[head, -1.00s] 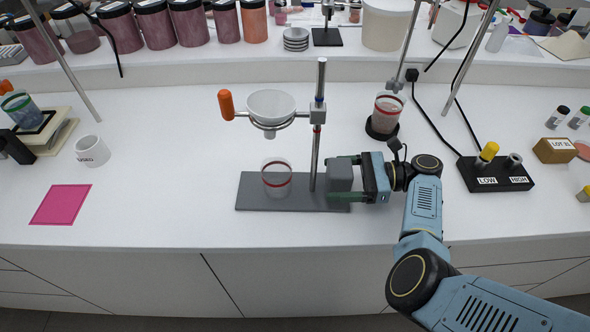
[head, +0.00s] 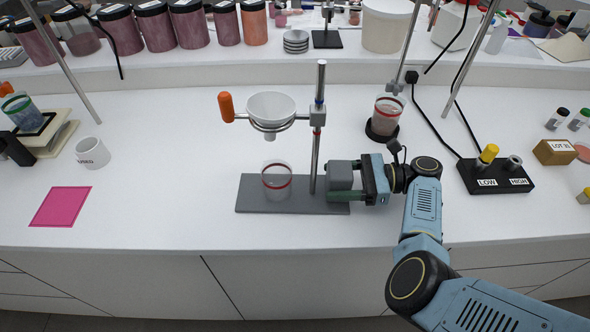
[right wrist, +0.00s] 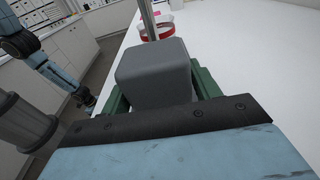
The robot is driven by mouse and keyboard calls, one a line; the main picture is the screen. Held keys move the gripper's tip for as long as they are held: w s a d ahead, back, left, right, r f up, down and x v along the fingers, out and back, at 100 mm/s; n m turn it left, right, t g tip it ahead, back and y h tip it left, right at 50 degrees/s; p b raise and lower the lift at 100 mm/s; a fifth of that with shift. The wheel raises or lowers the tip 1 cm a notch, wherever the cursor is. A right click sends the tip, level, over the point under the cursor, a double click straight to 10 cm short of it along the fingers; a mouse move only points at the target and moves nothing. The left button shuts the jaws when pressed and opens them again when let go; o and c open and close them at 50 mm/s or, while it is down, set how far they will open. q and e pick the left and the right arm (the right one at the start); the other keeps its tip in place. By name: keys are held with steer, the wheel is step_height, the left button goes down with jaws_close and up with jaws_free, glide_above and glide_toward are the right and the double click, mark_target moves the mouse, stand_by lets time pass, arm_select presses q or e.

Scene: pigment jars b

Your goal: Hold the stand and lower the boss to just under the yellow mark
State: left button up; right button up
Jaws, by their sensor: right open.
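The stand has a grey base plate (head: 255,203) and an upright metal rod (head: 316,160). The boss (head: 317,115) is on the upper rod and carries a ring with a white bowl (head: 271,105) and an orange handle (head: 226,107). A red band shows just below the boss; I cannot make out a yellow mark. A clear beaker with a red band (head: 277,181) stands on the base under the bowl. My right gripper (head: 333,180) is open, low beside the rod on its right.
A filled jar on a dark round base (head: 384,118) stands right of the stand. A LOW/HIGH control box (head: 495,176) with cables is farther right. A white mug (head: 93,153) and pink mat (head: 61,207) lie left. The counter between mat and base is clear.

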steer(key=shift+c, duration=0.2)
steer(key=c, duration=0.9)
